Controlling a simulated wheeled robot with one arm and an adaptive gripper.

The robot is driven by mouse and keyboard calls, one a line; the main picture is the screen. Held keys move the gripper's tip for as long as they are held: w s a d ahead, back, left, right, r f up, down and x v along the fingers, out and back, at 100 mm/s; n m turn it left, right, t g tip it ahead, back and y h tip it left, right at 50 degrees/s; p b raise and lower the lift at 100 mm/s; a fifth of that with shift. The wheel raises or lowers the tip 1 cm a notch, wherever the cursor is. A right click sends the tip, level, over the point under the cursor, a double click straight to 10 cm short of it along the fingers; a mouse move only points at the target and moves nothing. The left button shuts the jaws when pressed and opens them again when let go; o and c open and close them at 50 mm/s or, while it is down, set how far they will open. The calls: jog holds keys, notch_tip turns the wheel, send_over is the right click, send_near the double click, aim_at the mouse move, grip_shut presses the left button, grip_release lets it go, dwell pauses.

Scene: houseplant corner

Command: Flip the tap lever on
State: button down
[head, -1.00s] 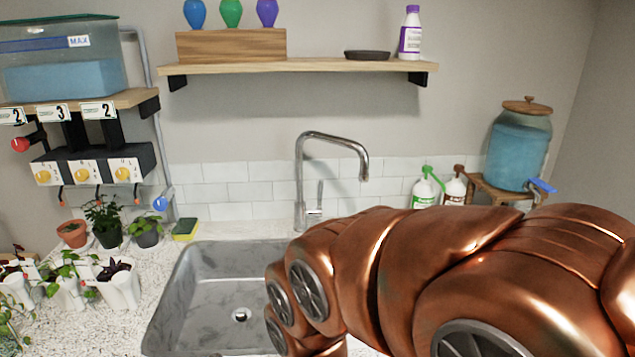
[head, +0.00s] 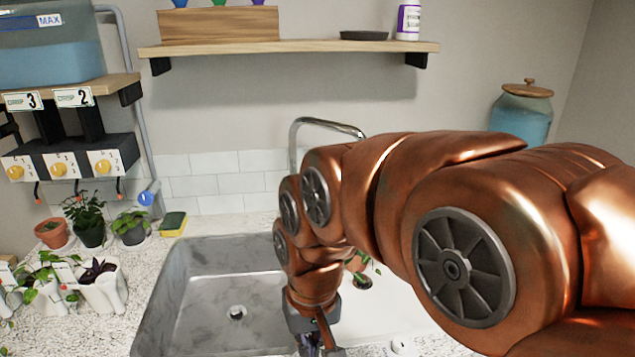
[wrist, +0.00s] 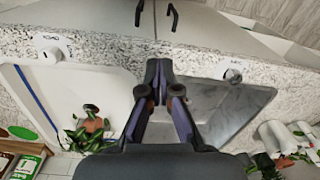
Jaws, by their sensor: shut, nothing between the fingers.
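The tap's curved metal spout (head: 325,125) rises behind the sink in the head view. My copper arm covers its lower part, and the lever is hidden behind it. My gripper (wrist: 158,88) is shut and empty in the wrist view, pointing over the counter near the front edge of the sink. In the head view its body shows only at the bottom edge, below and in front of the tap. The tap does not show in the wrist view.
The steel sink (head: 180,300) is left of my arm. A yellow-green sponge (head: 173,224) and potted plants (head: 90,220) stand farther left. A white board (wrist: 75,100) with a plant lies beside the sink. A shelf (head: 290,48) hangs above; a blue-filled jar (head: 521,112) stands at right.

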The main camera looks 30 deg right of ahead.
jog(key=w+d+r+m+t+h+b, duration=0.1)
jog(key=w+d+r+m+t+b, duration=0.25)
jog(key=w+d, duration=0.45)
jog(key=w+d+r+m+t+b, duration=0.2)
jog(key=w+d+r+m, duration=0.3)
jog(key=w+d, duration=0.3)
jog(key=s+d+r+m+t+h+b, duration=0.15)
jog(key=d+r+m+h+b, duration=0.35)
jog(key=d, duration=0.8)
jog(key=s+d+r+m+t+b, duration=0.15)
jog(key=d+r+m, duration=0.4)
jog(key=d, duration=0.85)
jog(key=w+a+f+n+t+y+p, duration=0.1)
jog(key=w+f+n+t+y+p, duration=0.2)
jog(key=w+f, duration=0.6)
jog(key=w+a+f+n+t+y+p, duration=0.2)
jog(key=w+f+n+y+p, duration=0.5)
jog(key=w+y, duration=0.5)
jog(key=shift+w+a+f+t+y+p, duration=0.25)
jog(key=shift+w+f+t+p, duration=0.4)
jog(key=shift+w+f+p, duration=0.8)
jog(key=shift+w+r, duration=0.4)
jog(key=shift+w, duration=0.1)
